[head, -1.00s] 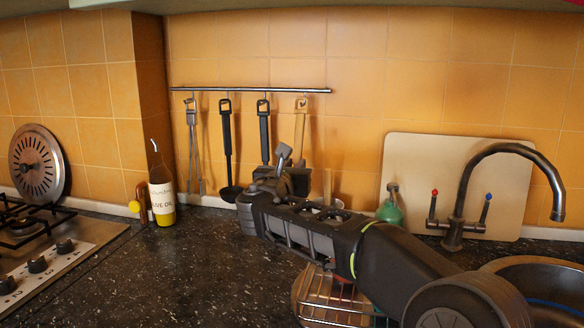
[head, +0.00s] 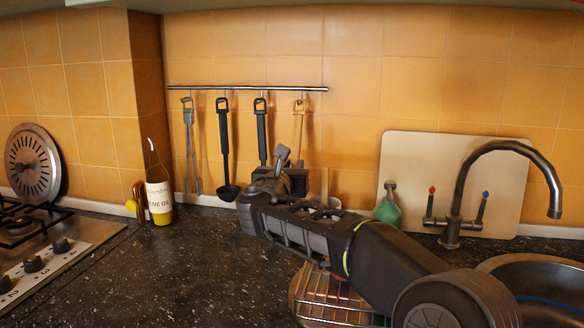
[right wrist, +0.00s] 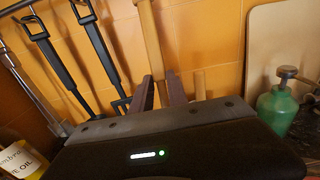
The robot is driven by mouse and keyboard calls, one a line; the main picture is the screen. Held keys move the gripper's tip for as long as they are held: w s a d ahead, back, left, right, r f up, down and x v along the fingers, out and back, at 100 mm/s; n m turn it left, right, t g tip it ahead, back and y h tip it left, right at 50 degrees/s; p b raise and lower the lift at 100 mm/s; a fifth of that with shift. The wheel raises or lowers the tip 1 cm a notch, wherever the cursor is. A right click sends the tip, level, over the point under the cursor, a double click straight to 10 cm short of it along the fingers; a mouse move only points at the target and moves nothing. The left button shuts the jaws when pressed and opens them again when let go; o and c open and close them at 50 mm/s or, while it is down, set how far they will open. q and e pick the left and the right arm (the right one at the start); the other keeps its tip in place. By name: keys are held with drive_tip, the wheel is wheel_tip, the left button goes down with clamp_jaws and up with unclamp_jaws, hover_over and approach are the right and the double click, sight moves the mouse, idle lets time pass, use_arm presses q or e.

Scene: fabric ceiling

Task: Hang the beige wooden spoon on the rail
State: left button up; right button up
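The beige wooden spoon (head: 298,128) hangs upright below the right end of the metal rail (head: 250,88). Its top is at the rail, and its lower part is hidden behind my right gripper (head: 290,165). In the right wrist view the spoon's handle (right wrist: 151,38) runs down between the two fingers of my right gripper (right wrist: 160,88). The fingers stand apart on either side of the handle; whether they touch it is hard to see. My left gripper is not in view.
A ladle (head: 224,145), tongs (head: 190,145) and another dark utensil (head: 261,135) hang left of the spoon. An oil bottle (head: 159,195) stands at left. A green soap bottle (head: 388,208), tap (head: 462,185) and wire rack (head: 315,300) are at right. The counter's middle is clear.

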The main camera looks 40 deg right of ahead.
drive_tip(key=o, duration=0.5)
drive_tip(key=shift+o, duration=0.2)
drive_tip(key=v, duration=0.7)
drive_tip(key=shift+s+a, duration=0.2)
drive_tip(key=shift+a, duration=0.15)
